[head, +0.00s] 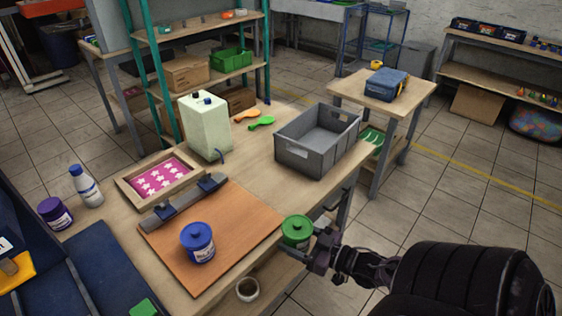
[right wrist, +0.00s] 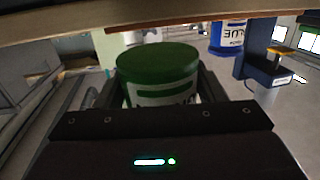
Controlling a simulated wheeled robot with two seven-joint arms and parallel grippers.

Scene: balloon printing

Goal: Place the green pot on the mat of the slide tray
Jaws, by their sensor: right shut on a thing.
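The green pot (head: 297,230) has a green lid and a pale label. My right gripper (head: 312,243) is shut on it, just off the table's front right edge. The pot shows between the fingers in the right wrist view (right wrist: 158,75). An orange-brown mat (head: 235,215) lies on the table, with a grey bar along its back left edge. A blue-lidded pot (head: 198,243) stands upright on it. I cannot tell whether this board or the lower wooden shelf (head: 270,272) is the slide tray. My left gripper is out of view.
A grey crate (head: 312,150) stands at the table's far right. A pale container (head: 205,127) and a framed pink star screen (head: 160,178) stand behind the mat. A small cup (head: 247,289) is on the lower shelf. The mat's right part is clear.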

